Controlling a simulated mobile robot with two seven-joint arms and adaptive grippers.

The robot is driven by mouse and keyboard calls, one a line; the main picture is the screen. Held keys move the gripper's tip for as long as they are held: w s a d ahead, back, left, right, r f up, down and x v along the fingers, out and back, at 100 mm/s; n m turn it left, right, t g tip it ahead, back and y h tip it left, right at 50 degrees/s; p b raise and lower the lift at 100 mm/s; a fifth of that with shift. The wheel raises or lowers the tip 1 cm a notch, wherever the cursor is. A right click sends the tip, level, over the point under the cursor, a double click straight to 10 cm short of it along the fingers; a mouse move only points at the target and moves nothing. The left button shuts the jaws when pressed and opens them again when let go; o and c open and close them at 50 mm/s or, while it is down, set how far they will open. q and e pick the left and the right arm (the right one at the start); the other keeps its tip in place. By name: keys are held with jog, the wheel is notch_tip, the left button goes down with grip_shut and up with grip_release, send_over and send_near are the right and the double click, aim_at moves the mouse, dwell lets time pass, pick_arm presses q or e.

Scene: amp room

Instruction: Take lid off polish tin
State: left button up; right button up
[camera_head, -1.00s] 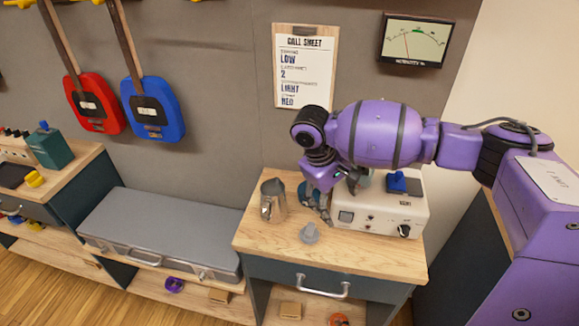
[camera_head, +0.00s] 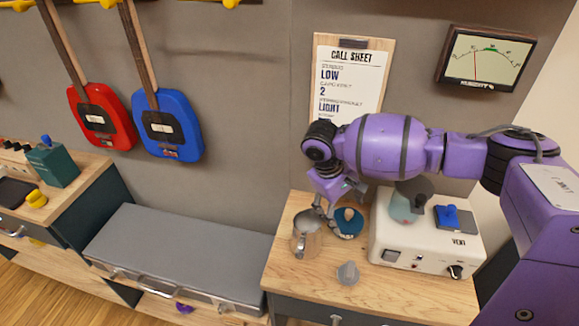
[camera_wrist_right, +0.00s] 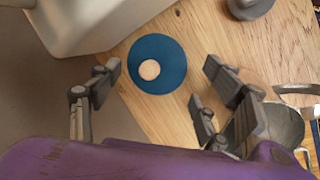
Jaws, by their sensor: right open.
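The polish tin (camera_head: 348,222) is a round blue disc with a pale tan knob on top. It lies on the wooden cabinet top, between the metal jug and the white box. My right gripper (camera_head: 338,198) is just above it, pointing down, and hides part of it. In the right wrist view the tin (camera_wrist_right: 175,70) shows from above. The open fingers of the gripper (camera_wrist_right: 161,72) stand apart on either side of its near part, with nothing between them held. A seam between lid and tin cannot be made out. My left gripper is not in view.
A metal jug (camera_head: 307,238) stands close left of the tin. A white box (camera_head: 425,240) with knobs stands close right, a blue-topped item (camera_head: 455,218) on it. A small grey object (camera_head: 347,273) sits in front. A grey case (camera_head: 185,255) lies further left.

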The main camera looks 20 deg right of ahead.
aim_at(347, 221)
jog(key=x, duration=0.3)
jog(key=shift+f, duration=0.45)
jog(key=c, duration=1.3)
